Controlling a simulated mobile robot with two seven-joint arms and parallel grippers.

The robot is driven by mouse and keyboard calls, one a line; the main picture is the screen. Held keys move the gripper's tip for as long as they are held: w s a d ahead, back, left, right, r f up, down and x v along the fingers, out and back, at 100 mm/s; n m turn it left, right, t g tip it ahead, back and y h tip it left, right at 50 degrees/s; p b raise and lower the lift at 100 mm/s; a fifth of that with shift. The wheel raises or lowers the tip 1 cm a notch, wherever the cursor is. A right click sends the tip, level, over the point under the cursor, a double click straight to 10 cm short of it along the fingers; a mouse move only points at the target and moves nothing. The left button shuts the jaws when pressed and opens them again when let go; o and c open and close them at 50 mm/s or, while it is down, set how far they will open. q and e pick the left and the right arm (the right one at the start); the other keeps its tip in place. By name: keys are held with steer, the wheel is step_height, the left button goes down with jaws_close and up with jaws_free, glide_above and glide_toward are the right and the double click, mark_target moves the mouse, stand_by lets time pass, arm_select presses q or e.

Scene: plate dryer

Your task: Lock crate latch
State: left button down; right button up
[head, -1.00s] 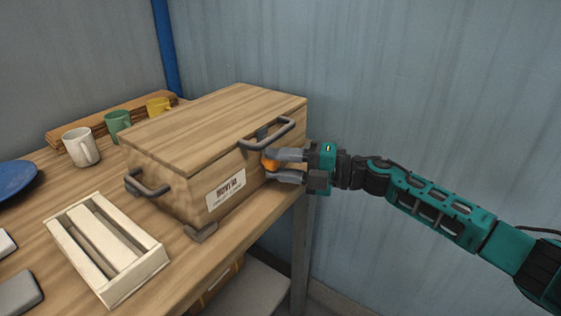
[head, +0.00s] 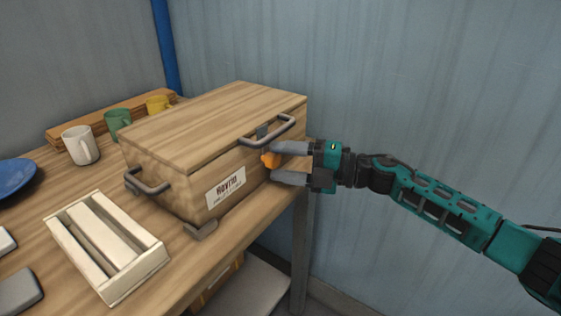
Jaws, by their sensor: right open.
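A closed wooden crate (head: 165,157) with a flat lid stands on the table. A grey handle (head: 268,133) is on its front near the lid, and another grey handle (head: 147,184) is on its left side. An orange latch piece (head: 270,159) sits on the front face below the front handle. My right gripper (head: 276,164) is open at the front face, its two fingers apart and pointing at the crate. The upper finger tip is close beside the orange piece; whether they touch I cannot tell. My left gripper is not in the view.
A pale slatted tray (head: 142,264) lies in front of the crate at the left. White (head: 81,146), green (head: 118,124) and yellow (head: 158,104) mugs stand behind, with a blue plate (head: 14,174) at the left edge. A blue-grey wall (head: 420,90) is behind my right arm.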

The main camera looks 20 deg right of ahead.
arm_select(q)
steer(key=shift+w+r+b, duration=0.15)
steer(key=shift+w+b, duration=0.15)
arm_select(e)
steer(key=v, duration=1.2)
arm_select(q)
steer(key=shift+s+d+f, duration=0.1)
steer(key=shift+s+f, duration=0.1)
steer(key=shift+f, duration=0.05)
